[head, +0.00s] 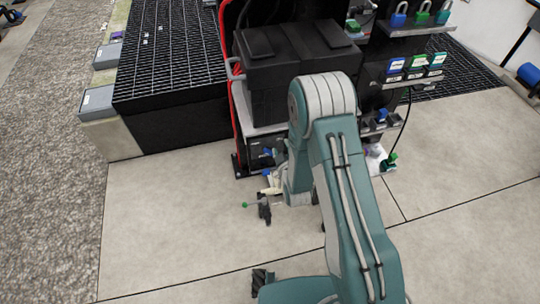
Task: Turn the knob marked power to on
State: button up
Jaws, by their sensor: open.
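My gripper (264,208) is small and dark at the end of my folded arm, low over the floor in front of the black equipment stand. It is open, and I see nothing clearly held in it. A dark panel (262,150) with small blue parts sits low on the stand, just beyond my wrist. I cannot make out a knob marked power or any on label. My arm hides part of the stand's front. Contact between my gripper and the stand cannot be told.
A large black lidded tote (290,55) rests on the stand. Shelves with coloured padlocks (422,14) stand at right. A black grated platform (175,70) is at left. The concrete floor (170,220) at left is clear.

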jog(key=n+t+y, duration=0.1)
jog(key=n+t, duration=0.1)
send_near(268, 151)
jog(key=f+x, duration=0.1)
jog(key=x, duration=0.8)
jog(key=shift+d+f, duration=0.15)
jog(key=shift+f, duration=0.2)
jog(key=shift+w, duration=0.1)
grip_shut()
